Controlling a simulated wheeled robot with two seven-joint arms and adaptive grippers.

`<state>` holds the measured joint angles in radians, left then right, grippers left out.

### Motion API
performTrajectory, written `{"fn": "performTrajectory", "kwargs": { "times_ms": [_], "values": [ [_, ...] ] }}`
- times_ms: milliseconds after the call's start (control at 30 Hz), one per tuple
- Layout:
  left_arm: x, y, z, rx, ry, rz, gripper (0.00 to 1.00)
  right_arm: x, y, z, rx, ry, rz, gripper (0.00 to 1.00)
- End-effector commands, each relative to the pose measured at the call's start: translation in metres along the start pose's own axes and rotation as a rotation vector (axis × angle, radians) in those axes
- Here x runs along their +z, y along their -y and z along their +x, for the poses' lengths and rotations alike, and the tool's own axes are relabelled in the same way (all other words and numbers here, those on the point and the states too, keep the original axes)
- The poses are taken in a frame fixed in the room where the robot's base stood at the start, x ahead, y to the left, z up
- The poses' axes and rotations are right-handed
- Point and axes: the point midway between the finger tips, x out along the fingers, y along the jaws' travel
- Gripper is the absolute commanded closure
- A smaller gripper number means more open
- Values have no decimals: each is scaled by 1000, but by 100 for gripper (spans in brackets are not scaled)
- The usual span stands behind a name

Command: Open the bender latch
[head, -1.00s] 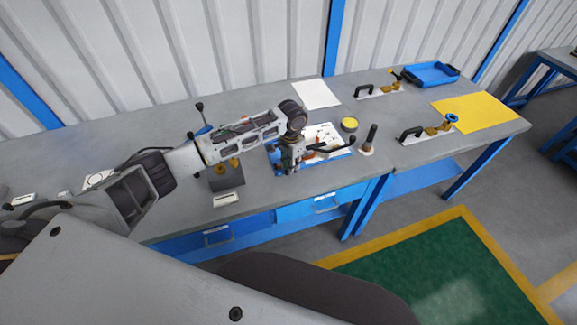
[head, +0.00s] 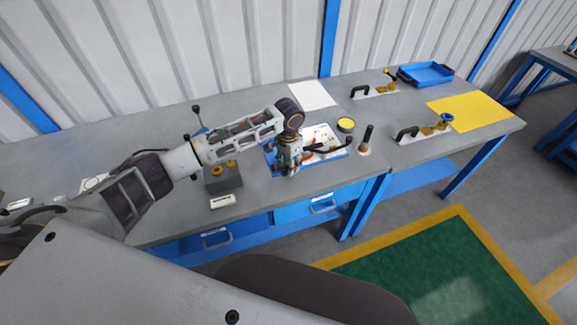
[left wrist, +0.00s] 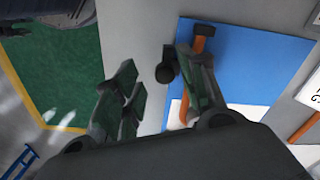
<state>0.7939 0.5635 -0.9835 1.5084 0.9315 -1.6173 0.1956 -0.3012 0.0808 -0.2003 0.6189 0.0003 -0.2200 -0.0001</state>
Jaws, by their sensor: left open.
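My left gripper (head: 291,167) points down over the front part of a blue-edged board (head: 345,152) on the bench. A fixture with a black handle (head: 336,148) and orange-brown parts stands on this board, partly hidden by my gripper; I cannot make out its latch. In the left wrist view the gripper (left wrist: 155,92) is open, its green-grey fingers apart. A black knob (left wrist: 165,73) shows beside the right finger, and an orange bar (left wrist: 205,31) lies partly behind that finger over the blue surface. Contact cannot be told. My right gripper is not in view.
A dark block with gold knobs (head: 223,181) stands left of the board, with a label plate (head: 222,201) before it. To the right are an upright black handle (head: 367,139), a yellow-topped tin (head: 345,125), two clamps (head: 425,132) (head: 376,89), and a blue tray (head: 426,74).

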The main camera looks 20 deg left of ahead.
Motion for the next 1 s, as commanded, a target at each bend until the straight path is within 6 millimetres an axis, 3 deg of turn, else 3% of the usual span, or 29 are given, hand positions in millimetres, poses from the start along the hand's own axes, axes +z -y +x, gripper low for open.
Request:
{"fn": "performTrajectory", "kwargs": {
  "times_ms": [633, 1000],
  "values": [
    [0, -1, -89, 0, 0, 1, 59, -2, 0, 0, 0, -2, 0, 56],
    [1, -2, -107, 1, 2, 2, 59, -2, 0, 0, 0, -2, 0, 56]
  ]
}}
